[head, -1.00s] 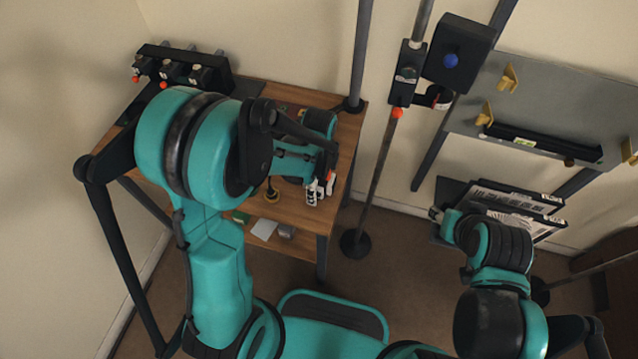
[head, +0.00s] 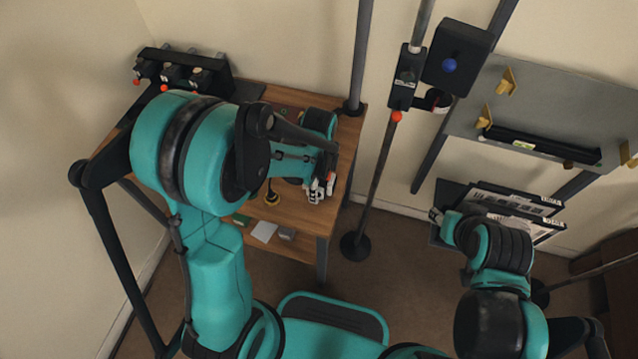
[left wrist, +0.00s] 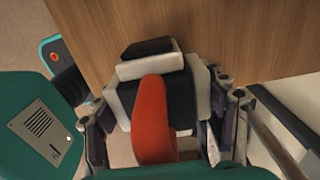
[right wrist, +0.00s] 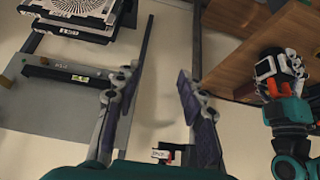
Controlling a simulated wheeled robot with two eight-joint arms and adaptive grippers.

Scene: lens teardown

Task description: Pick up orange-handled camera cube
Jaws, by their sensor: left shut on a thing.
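The camera cube is a white and black block with an orange handle. It fills the middle of the left wrist view, with its handle (left wrist: 152,120) toward me. My left gripper (left wrist: 163,135) is shut on it, one finger on each side. In the head view the cube (head: 316,194) is partly hidden by my left gripper (head: 320,188), at the right side of the wooden table. It also shows in the right wrist view (right wrist: 266,67) near the table edge. Whether it touches the table is unclear. My right gripper (right wrist: 153,95) is open and empty, well away to the right.
The wooden table (head: 345,150) has a lower shelf with small items. A rack of devices with red knobs (head: 180,72) stands at upper left. A pole (head: 380,150) stands right of the table. A grey panel (head: 560,100) and striped black-framed trays (head: 510,200) are at right.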

